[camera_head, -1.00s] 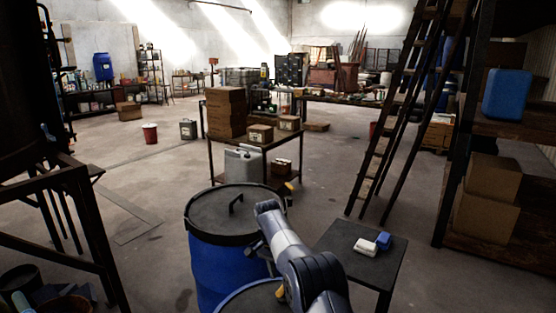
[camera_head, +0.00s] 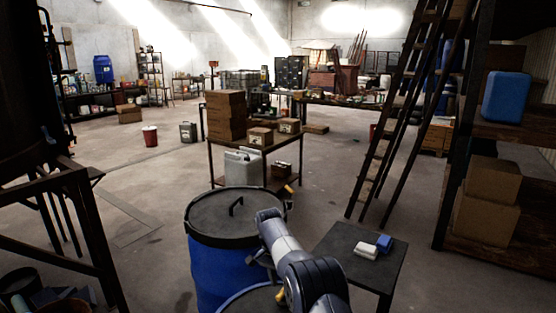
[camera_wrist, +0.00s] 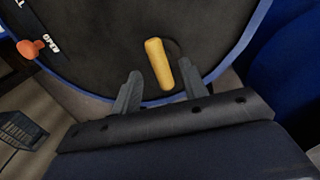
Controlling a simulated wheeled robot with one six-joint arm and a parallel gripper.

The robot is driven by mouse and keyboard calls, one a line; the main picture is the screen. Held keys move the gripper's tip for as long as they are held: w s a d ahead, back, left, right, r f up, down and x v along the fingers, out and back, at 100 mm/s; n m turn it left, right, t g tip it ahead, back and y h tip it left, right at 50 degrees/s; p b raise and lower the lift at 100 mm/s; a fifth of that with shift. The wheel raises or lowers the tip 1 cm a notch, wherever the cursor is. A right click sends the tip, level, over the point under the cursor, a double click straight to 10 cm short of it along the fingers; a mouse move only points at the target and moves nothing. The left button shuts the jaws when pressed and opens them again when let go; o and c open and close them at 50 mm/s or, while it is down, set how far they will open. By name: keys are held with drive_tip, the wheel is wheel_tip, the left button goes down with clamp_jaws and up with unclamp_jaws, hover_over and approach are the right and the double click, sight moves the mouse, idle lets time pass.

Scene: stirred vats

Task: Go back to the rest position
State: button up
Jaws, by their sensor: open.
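My arm (camera_head: 298,262) reaches forward over the front of the head view, bent beside a blue drum with a dark lid (camera_head: 222,212). The fingers are hard to make out there. In the wrist view my gripper (camera_wrist: 159,88) is open and empty, its two grey fingers apart. A yellow handle (camera_wrist: 158,62) on a dark, blue-rimmed lid (camera_wrist: 95,45) shows beyond and between the fingertips. I cannot tell how far it is from them. An orange-red knob (camera_wrist: 28,48) with a white label sits near the lid's left edge.
A small dark table (camera_head: 345,240) with a white block and a blue block stands to the right of the arm. A table with cardboard boxes (camera_head: 224,113) is ahead. A ladder (camera_head: 385,130) and shelving stand at right, a dark frame at left. Open floor (camera_head: 160,185) lies left of centre.

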wheel_tip(320, 180, up, 8)
drive_tip(key=w+a, duration=0.1)
drive_tip(key=f, duration=0.3)
drive_tip(key=s+d+f, duration=0.1)
drive_tip(key=f, duration=0.6)
drive_tip(key=shift+s+d+f, duration=0.1)
drive_tip(key=shift+s+d, duration=0.1)
drive_tip(key=shift+f+n, duration=0.15)
drive_tip(key=shift+n, duration=0.15)
drive_tip(key=n, duration=0.3)
drive_tip(key=shift+t+b, duration=0.3)
drive_tip(key=shift+t, duration=0.1)
drive_tip(key=shift+s+d+n+b, duration=0.1)
drive_tip(key=shift+n+b, duration=0.2)
drive_tip(key=shift+n, duration=1.5)
